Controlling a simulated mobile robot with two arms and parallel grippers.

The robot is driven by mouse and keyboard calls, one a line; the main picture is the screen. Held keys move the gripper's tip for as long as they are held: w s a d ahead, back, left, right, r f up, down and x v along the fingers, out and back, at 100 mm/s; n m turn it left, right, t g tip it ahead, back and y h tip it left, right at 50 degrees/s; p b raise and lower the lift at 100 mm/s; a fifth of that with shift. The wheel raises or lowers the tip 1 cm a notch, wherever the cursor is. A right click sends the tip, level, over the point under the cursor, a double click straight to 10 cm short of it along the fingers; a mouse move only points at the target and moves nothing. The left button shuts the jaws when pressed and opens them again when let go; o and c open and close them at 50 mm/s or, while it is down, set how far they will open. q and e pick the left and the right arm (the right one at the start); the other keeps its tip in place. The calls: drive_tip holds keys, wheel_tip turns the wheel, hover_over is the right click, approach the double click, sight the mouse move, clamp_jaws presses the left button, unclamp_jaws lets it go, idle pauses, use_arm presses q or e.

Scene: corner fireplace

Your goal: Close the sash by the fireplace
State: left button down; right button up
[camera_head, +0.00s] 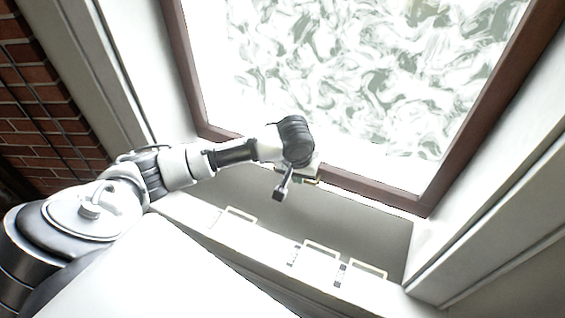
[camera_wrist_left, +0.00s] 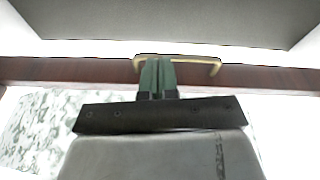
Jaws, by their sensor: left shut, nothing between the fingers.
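The sash (camera_head: 375,188) has a dark brown frame around frosted, marbled glass. A grey strip shows between its bottom rail and the white sill. A brass pull handle (camera_wrist_left: 212,66) sits on the brown rail in the left wrist view. My left gripper (camera_head: 279,194) is shut and empty at the bottom rail. In the left wrist view its fingers (camera_wrist_left: 157,75) overlap the left part of the handle; I cannot tell whether they touch it. My right gripper is not in view.
The white sill (camera_head: 270,243) carries several pale bracket-like fittings (camera_head: 322,248). White window jambs flank the sash on both sides. A brick wall (camera_head: 40,110) stands at the left. The grey strip below the rail (camera_head: 365,222) looks clear.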

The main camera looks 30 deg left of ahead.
use_arm(q)
drive_tip(key=w+a+r+n+y, duration=0.1)
drive_tip(key=a+r+n, duration=0.2)
drive_tip(key=a+r, duration=0.3)
drive_tip(key=shift+g, duration=0.3)
drive_tip(key=f, duration=0.3)
drive_tip(key=w+f, duration=0.1)
drive_tip(key=f, duration=0.1)
drive_tip(key=a+f+p, duration=0.1)
drive_tip(key=f, duration=0.2)
drive_tip(key=shift+w+f, duration=0.3)
drive_tip(key=shift+w, duration=0.05)
drive_tip(key=shift+w+f, duration=0.1)
drive_tip(key=shift+f, duration=0.4)
